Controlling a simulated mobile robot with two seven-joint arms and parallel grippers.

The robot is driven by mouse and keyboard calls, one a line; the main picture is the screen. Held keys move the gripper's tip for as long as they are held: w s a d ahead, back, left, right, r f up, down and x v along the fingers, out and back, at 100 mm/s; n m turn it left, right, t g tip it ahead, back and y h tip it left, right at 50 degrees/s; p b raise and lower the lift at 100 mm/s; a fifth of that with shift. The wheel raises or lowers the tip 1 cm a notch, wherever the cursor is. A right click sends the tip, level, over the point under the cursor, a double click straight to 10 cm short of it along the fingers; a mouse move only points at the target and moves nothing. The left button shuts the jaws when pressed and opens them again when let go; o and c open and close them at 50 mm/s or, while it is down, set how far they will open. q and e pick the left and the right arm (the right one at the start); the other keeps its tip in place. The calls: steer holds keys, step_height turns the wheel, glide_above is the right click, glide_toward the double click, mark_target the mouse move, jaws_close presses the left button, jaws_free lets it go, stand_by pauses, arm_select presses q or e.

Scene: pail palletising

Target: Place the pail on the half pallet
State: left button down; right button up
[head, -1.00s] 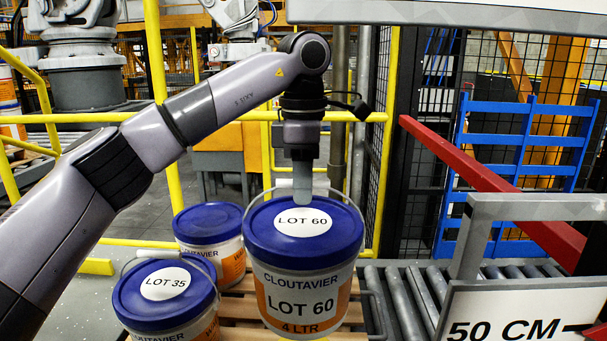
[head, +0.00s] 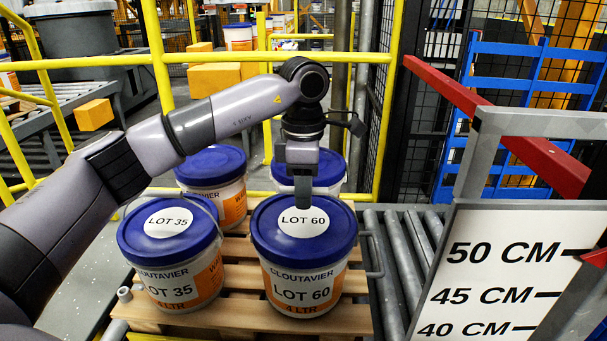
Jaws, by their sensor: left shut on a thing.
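The LOT 60 pail (head: 308,282), white with a blue lid and orange label, is upright at the front right of the wooden half pallet (head: 243,296). It looks level with its neighbour; I cannot tell whether its base bears fully on the slats. My left gripper (head: 303,200) points down over the middle of its lid, shut on the pail, with the grip on its handle mostly hidden. The LOT 35 pail (head: 172,270) stands beside it on the left. A third pail (head: 213,172) stands behind left, and a fourth (head: 327,167) behind right, partly hidden by my gripper.
A roller conveyor (head: 402,262) runs along the pallet's right side. A white height board (head: 500,265) on a grey frame and a red bar (head: 475,115) stand to the right. Yellow railings (head: 210,57) cross behind the pallet. Little bare pallet shows between the pails.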

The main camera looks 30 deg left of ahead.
arm_select(q)
steer(key=shift+f, duration=0.75)
steer(key=c, duration=1)
jaws_free()
steer(key=shift+f, duration=0.15)
step_height(320, 180, up, 12)
steer(key=shift+r, duration=0.1)
steer(key=shift+s, duration=0.15)
